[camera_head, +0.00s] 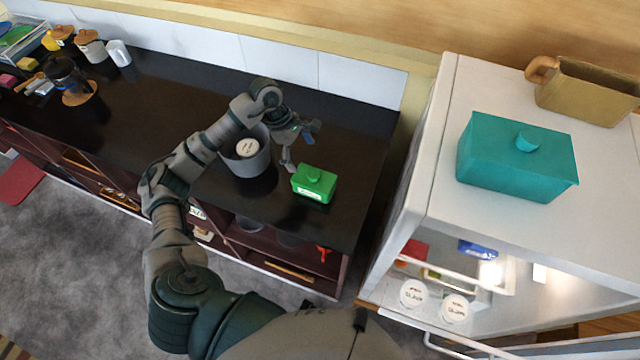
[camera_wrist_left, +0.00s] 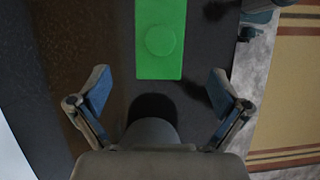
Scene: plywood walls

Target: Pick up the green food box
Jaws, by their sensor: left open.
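The green food box (camera_head: 314,183) sits on the dark countertop near its right end, with a knob on its lid and a pale label on its front. My left gripper (camera_head: 298,148) is over the counter just behind and left of the box. In the left wrist view the green box (camera_wrist_left: 161,52) lies ahead, between the lines of the two open fingers (camera_wrist_left: 156,93), and the space between the fingers is empty. The gripper does not appear to touch the box. My right gripper is not in view.
A grey pot (camera_head: 247,160) with a white-topped item inside stands just left of the box, partly behind my left arm. The dark counter (camera_head: 352,150) is clear right of the box. A white fridge (camera_head: 455,110) stands further right, with a teal box (camera_head: 515,165) on top.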

